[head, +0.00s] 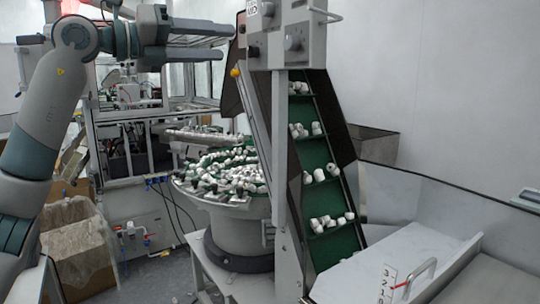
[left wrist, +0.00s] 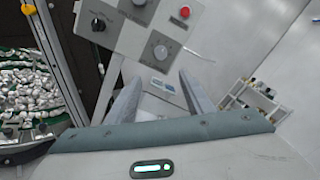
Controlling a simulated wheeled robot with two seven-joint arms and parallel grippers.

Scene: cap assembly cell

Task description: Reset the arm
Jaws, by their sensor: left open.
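My left arm comes in from the left in the head view and is raised. Its gripper (head: 222,42) points right, high up beside the control box (head: 290,40). The two fingers are apart with nothing between them. In the left wrist view the gripper (left wrist: 160,82) shows both fingers spread and empty, with the control box (left wrist: 150,30), its knobs and a red button beyond them. I cannot tell the exact gap between the fingers and the box. My right gripper is not in view.
An inclined green conveyor (head: 322,160) carries white caps. A round feeder bowl (head: 225,200) full of caps stands left of it. A machine frame (head: 125,130) is behind my arm. A cardboard box (head: 80,265) is on the floor. A white hopper lid (head: 395,255) with a handle is front right.

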